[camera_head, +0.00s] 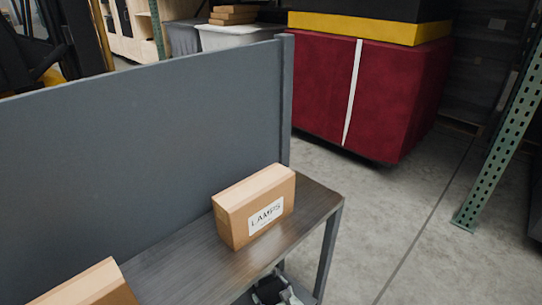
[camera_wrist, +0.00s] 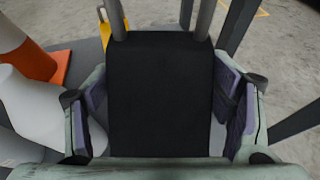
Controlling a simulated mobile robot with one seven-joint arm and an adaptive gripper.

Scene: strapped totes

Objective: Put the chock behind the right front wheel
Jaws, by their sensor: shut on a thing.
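My gripper (camera_wrist: 162,105) fills the wrist view, its purple-padded fingers on both sides of a matte black block. This block, apparently the chock (camera_wrist: 160,90), sits between the fingers, and they are shut on it. Its far side lies close to two grey posts, and I cannot tell if it touches them. In the head view, part of my gripper (camera_head: 272,291) shows at the bottom edge, beneath the upper shelf, with something dark by it. No wheel can be made out in either view.
A cart with a grey back panel (camera_head: 140,140) and brown shelf (camera_head: 185,262) carries a LAMPS box (camera_head: 255,205) and another box (camera_head: 90,288). An orange-and-white cone (camera_wrist: 38,62) is left in the wrist view. Concrete floor (camera_head: 400,215) is clear at right, before a green rack post (camera_head: 500,140).

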